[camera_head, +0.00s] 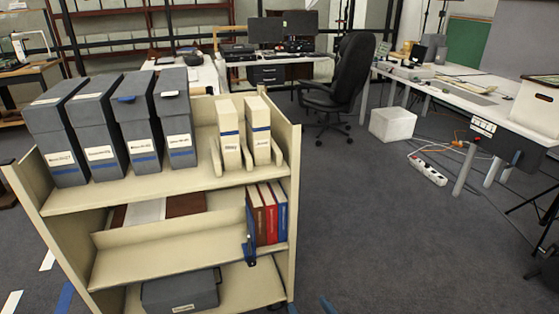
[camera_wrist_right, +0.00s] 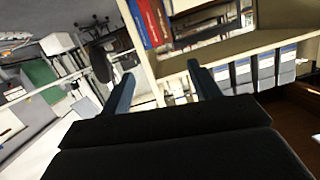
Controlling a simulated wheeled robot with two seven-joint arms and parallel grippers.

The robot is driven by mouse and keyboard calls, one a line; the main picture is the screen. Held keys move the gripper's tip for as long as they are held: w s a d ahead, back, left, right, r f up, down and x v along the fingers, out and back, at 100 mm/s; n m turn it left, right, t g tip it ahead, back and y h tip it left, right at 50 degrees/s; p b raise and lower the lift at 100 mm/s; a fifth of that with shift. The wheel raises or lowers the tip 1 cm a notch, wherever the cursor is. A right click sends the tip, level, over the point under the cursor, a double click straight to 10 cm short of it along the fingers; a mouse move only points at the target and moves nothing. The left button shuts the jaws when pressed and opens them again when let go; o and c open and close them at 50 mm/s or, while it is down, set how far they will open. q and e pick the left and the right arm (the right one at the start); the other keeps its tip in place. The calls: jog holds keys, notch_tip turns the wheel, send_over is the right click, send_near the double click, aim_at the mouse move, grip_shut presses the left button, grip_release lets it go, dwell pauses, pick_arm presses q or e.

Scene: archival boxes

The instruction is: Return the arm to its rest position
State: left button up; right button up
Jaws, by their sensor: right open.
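Only the bluish fingertips of my right gripper (camera_head: 309,306) show at the bottom edge of the head view, just right of the cream shelf cart (camera_head: 270,290). In the right wrist view the two fingers of this gripper (camera_wrist_right: 163,88) stand apart with nothing held between them. The cart's shelves and red and blue books (camera_wrist_right: 150,22) appear beyond the fingers, strongly tilted. My left gripper is not in the head view.
Grey archival boxes (camera_head: 103,128) and two cream boxes (camera_head: 243,132) stand on the top shelf. Books (camera_head: 268,215) stand on the middle shelf, and a dark box (camera_head: 181,293) lies below. Open carpet (camera_head: 380,230) lies to the right, with a power strip (camera_head: 428,169).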

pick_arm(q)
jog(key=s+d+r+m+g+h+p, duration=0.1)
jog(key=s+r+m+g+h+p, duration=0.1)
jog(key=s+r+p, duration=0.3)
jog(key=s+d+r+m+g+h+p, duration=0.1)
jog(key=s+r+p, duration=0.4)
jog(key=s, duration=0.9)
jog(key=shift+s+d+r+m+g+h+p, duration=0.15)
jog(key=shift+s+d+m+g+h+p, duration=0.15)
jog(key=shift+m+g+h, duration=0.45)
pick_arm(e)
jog(key=s+d+f+g+h, duration=0.1)
jog(key=s+d+f+g, duration=0.2)
jog(key=s+g, duration=0.3)
jog(key=s+d+f+g+h, duration=0.2)
jog(key=s+g, duration=0.4)
jog(key=s, duration=0.5)
jog(key=shift+d+f, duration=0.65)
jog(key=shift+d, duration=0.3)
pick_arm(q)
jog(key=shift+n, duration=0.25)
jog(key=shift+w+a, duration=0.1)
